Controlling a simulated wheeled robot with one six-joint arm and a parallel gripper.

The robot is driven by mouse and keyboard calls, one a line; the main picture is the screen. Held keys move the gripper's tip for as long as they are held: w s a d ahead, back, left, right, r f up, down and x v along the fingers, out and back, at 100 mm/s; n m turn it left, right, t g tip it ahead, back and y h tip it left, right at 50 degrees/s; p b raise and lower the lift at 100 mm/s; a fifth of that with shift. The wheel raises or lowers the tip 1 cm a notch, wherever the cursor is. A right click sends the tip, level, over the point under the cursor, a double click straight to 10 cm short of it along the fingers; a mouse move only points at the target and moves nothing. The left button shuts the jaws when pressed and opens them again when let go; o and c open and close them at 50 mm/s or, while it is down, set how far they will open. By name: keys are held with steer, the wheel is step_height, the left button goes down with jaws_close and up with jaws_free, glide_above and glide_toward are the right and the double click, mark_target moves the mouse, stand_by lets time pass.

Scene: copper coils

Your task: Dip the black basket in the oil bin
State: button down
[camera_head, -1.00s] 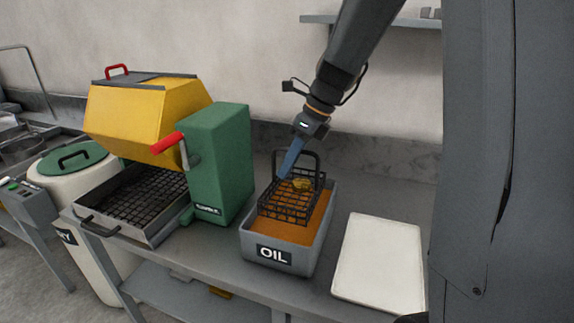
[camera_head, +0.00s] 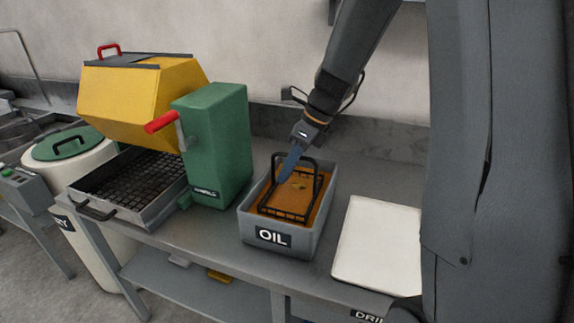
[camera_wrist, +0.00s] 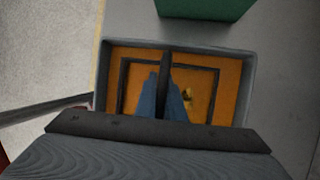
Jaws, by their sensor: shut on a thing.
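The grey oil bin (camera_head: 257,224), labelled OIL, stands on the bench and holds orange-brown oil. The black basket (camera_head: 262,212) is inside the bin, sunk so that its rim frame and upright handle show while its mesh body is hidden in the oil. A small copper-coloured coil piece (camera_head: 299,186) shows inside the basket near the oil surface. My gripper (camera_head: 285,176) is shut on the basket handle. In the wrist view, the blue fingers of my gripper (camera_wrist: 165,98) meet at the dark handle bar, over the basket frame (camera_wrist: 218,85) and the oil.
A green machine housing (camera_head: 220,150) with a red-gripped lever and a yellow drum (camera_head: 140,105) stand left of the bin. A grey mesh tray (camera_head: 150,225) lies under the drum. A white tray (camera_head: 380,245) lies close to the bin's right.

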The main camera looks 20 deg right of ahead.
steer(key=shift+f+b, duration=0.45)
steer(key=shift+f, duration=1.1)
steer(key=shift+r, duration=0.1)
stand_by(1.2)
step_height(320, 180, up, 12)
steer(key=p, duration=1.2)
stand_by(0.4)
stand_by(1.5)
step_height(320, 180, up, 3)
steer(key=p, duration=0.3)
stand_by(0.6)
